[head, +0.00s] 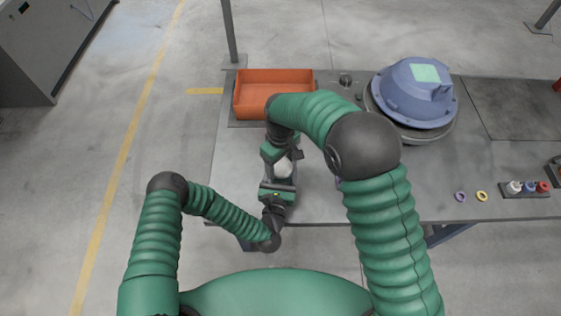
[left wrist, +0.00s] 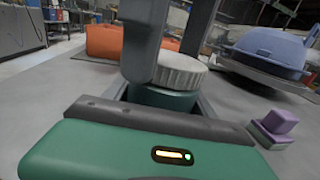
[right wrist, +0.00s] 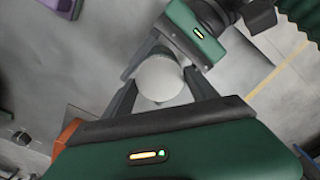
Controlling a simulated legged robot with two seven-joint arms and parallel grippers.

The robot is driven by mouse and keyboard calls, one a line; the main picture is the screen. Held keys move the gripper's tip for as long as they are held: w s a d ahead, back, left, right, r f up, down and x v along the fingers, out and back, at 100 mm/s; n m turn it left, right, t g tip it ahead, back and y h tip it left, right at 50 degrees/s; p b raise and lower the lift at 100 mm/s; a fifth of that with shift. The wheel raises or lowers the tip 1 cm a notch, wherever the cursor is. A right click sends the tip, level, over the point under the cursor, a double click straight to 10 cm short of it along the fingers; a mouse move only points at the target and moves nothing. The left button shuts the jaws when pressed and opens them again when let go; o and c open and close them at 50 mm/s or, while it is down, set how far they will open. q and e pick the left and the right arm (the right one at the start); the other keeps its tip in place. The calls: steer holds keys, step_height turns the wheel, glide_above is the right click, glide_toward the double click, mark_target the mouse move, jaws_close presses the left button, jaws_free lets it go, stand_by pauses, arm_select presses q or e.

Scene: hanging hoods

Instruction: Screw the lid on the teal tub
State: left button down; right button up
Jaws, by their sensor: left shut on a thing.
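The teal tub (left wrist: 163,100) stands upright at the front left of the table, with the white ribbed lid (left wrist: 180,72) on its top. The lid also shows from above in the right wrist view (right wrist: 160,80). My left gripper (head: 276,190) is shut on the tub from the near side; its fingers are mostly hidden. My right gripper (right wrist: 160,80) points down from above, with its fingers apart on either side of the lid. I cannot tell whether they touch it. In the head view my arms hide most of the tub.
An orange bin (head: 262,95) stands behind the tub. A blue domed hood (head: 415,95) sits at the back right. Small rings (head: 481,196) and a rack of small bottles (head: 525,188) lie at the right. A purple block (left wrist: 275,123) is beside the tub.

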steer(key=c, duration=1.1)
steer(key=o, duration=1.6)
steer(key=shift+o, duration=0.2)
arm_select(q)
steer(key=shift+c, duration=1.1)
jaws_free()
arm_select(e)
step_height(320, 180, up, 12)
steer(key=shift+f, duration=0.1)
